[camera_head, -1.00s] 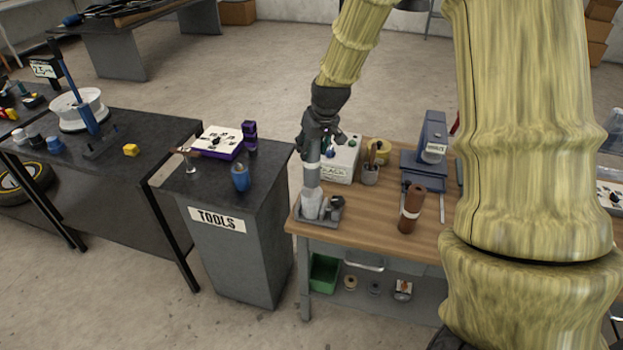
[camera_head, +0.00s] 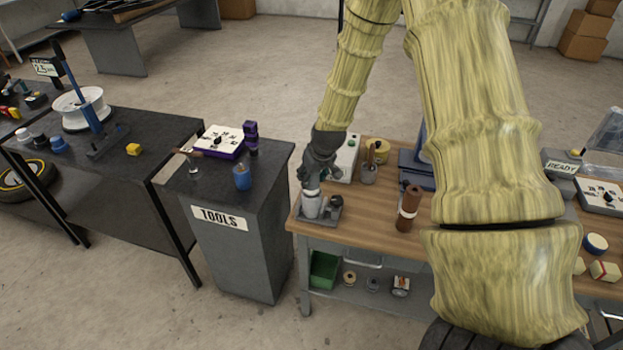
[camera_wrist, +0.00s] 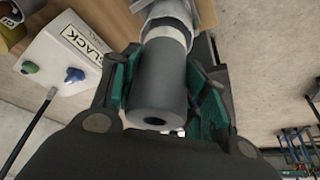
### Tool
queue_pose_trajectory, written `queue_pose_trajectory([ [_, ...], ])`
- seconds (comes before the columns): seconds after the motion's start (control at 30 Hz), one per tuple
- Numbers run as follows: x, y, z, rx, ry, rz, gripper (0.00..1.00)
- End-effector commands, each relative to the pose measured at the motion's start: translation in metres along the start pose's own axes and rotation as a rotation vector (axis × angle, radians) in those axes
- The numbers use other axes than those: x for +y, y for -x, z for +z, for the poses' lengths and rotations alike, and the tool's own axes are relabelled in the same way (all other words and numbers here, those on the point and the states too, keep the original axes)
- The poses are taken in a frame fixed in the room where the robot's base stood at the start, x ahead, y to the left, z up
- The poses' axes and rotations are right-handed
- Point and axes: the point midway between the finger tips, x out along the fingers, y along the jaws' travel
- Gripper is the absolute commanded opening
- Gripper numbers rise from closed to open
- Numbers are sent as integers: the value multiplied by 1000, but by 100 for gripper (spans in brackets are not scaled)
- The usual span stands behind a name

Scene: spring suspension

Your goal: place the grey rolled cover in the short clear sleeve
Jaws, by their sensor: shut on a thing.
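The grey rolled cover (camera_wrist: 160,85) is a dark grey cylinder with a small hole in its near end. My gripper (camera_wrist: 165,95) is shut on it, with a teal pad on each side; in the head view my gripper (camera_head: 312,183) is low over the workbench's left corner. The short clear sleeve (camera_head: 311,208) looks whitish and stands upright in a small grey tray (camera_head: 325,224). The roll is in line above the sleeve, its far end at a pale ring in the wrist view. How deep it sits is hidden.
A white box (camera_wrist: 65,55) with knobs stands close behind my gripper. A brown roll (camera_head: 409,205) with a pale band stands to the right on the wooden bench. A cup of tools (camera_head: 369,172) is behind. The TOOLS cabinet (camera_head: 235,235) is left, across a gap.

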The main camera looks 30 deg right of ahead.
Motion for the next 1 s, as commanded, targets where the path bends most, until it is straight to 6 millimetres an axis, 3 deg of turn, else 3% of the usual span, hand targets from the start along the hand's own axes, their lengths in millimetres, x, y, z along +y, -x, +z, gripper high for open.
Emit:
queue_pose_trajectory([
  [0.2,0,-16,7,-1,0,-1,5],
  [0.67,0,-22,9,1,1,0,5],
  [0.7,0,-22,9,1,1,0,47],
  [0.8,0,-22,9,1,1,0,65],
  [1.0,0,-22,9,1,1,0,67],
])
